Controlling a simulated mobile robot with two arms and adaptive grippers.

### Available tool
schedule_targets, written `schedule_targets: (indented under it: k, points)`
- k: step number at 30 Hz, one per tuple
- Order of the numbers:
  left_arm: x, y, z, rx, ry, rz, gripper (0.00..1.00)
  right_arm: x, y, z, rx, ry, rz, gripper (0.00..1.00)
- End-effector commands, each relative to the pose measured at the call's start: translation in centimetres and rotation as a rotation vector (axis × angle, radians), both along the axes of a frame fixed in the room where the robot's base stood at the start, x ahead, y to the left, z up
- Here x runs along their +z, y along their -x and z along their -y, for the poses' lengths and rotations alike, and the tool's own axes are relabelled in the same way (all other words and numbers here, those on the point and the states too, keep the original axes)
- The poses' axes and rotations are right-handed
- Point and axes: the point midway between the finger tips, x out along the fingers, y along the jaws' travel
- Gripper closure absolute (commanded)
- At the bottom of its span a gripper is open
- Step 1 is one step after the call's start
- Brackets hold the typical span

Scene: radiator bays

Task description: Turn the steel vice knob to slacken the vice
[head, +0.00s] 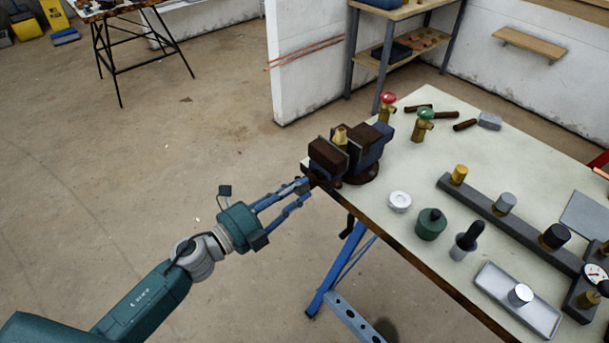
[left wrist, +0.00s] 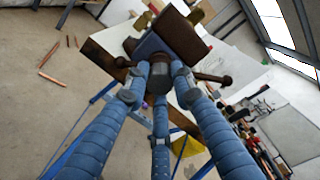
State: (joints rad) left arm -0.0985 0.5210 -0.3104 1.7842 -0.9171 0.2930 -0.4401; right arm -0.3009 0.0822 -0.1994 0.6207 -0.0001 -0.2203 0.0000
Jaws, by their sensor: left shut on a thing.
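The vice (head: 368,158), with rusty brown jaws and a blue body, sits at the near left corner of the pale bench. A brass-coloured piece (head: 340,135) stands between its jaws. My left gripper (head: 304,189) reaches in from the left to the front of the vice. In the left wrist view its three blue fingers close around the grey steel knob (left wrist: 160,78), which they partly hide. The vice (left wrist: 178,38) lies just beyond the fingertips. A brown bar with a rounded end (left wrist: 226,79) shows beside the fingers. My right gripper is not in view.
On the bench (head: 468,125) are a red-topped valve (head: 387,106), a green-topped valve (head: 422,126), a white roll (head: 399,201), a green pot (head: 431,224) and a grey tray (head: 540,318).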

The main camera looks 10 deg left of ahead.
Motion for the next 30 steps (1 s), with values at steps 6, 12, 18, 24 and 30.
schedule_targets:
  k: [6, 12, 18, 24, 30]
  points:
    - [0.1, 0.3, 0.2, -0.006, 0.285, -0.233, 1.00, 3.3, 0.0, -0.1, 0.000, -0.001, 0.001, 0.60]
    - [0.1, 0.3, 0.3, -0.004, 0.551, -0.442, 1.00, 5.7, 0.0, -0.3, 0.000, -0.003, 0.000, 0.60]
    - [0.1, 0.3, 0.2, -0.002, 0.847, -0.672, 1.00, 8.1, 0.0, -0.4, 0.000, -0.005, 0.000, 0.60]
    - [0.0, 0.3, 0.1, 0.000, 1.213, -0.959, 1.00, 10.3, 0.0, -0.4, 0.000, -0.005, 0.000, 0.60]
    - [-0.4, 0.3, 0.2, 0.000, 1.472, -1.158, 1.00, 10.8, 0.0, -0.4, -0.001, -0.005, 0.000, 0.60]
